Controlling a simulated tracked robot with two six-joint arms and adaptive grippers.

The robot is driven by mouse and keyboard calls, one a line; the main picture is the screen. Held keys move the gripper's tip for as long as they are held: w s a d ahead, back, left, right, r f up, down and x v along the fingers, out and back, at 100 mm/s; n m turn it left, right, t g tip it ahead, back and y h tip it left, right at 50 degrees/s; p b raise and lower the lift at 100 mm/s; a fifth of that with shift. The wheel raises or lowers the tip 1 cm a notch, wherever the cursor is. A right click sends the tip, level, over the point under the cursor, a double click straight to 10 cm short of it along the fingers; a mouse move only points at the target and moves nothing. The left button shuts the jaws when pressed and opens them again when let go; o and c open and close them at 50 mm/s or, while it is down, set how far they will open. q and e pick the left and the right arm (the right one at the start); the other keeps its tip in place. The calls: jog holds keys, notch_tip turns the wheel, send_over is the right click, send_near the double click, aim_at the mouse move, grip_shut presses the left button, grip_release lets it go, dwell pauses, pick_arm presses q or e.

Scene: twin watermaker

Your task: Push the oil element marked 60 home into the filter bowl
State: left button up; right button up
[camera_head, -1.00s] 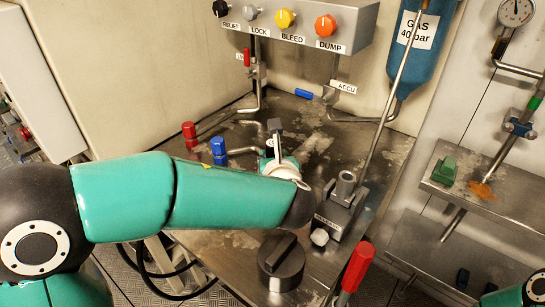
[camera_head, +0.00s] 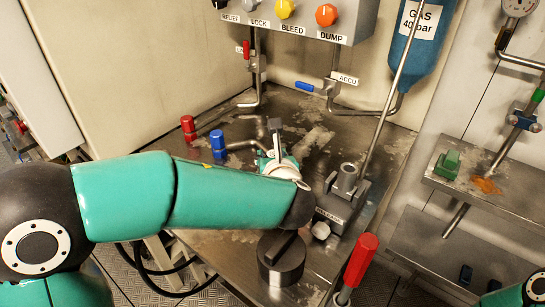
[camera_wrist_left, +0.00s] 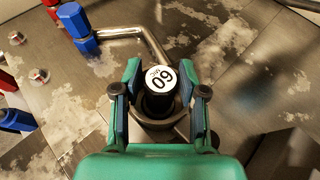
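In the left wrist view, the oil element (camera_wrist_left: 158,80) is a dark cylinder with a white top marked 60, upside down in this picture. It stands inside the round metal rim of the filter bowl (camera_wrist_left: 152,120), with its top above the rim. My left gripper (camera_wrist_left: 160,72) has one finger on each side of the element, with narrow gaps between them, and looks open. In the head view, my left gripper (camera_head: 274,148) is over the steel bench, pointing away from the camera; the element is not clearly visible there. My right gripper is out of view.
A red cap (camera_head: 188,128) and a blue cap (camera_head: 218,143) stand left of my gripper. A grey block with an upright socket (camera_head: 345,185), a black round cap (camera_head: 281,258) and a red-handled lever (camera_head: 360,260) are at the right and front. A valve panel (camera_head: 300,22) is behind.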

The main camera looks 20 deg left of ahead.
pick_arm(q)
jog(key=shift+o, duration=0.6)
jog(key=shift+f, duration=0.2)
jog(key=shift+s, duration=0.1)
jog(key=shift+s+d, duration=0.2)
jog(key=shift+s, duration=0.05)
jog(key=v, duration=1.1)
jog(key=shift+r, duration=0.35)
